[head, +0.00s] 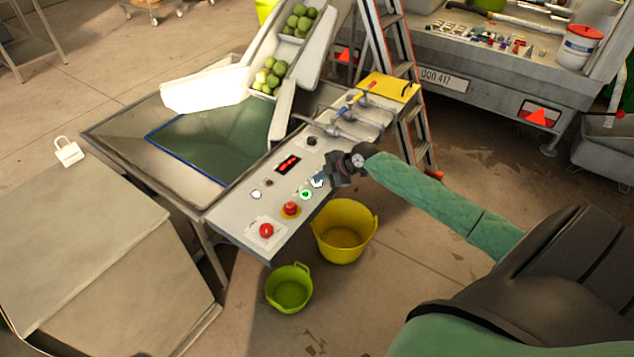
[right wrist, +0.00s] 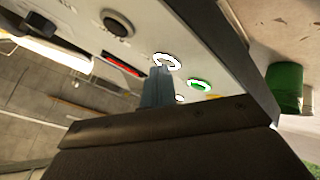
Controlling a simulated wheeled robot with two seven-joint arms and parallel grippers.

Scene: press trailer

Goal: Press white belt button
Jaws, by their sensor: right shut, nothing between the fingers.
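A white-ringed button (head: 316,184) sits on the grey control panel (head: 238,212), just above a green-lit button (head: 305,195). My right gripper (head: 321,177) is shut and empty, with its fingertips right at the white-ringed button and partly covering it. In the right wrist view the shut fingertips (right wrist: 160,70) overlap the lower edge of the white ring (right wrist: 168,58), and the green button (right wrist: 200,84) is to the right. I cannot tell whether the tips touch the button. Another white button (head: 256,195) is further left on the panel. My left gripper is not in view.
Red buttons (head: 290,208) and a red display (head: 288,164) share the panel. Yellow (head: 345,245) and green (head: 289,290) buckets stand on the floor below it. A ladder (head: 408,85) stands behind the panel's far end, and a trailer (head: 480,85) is at the back right.

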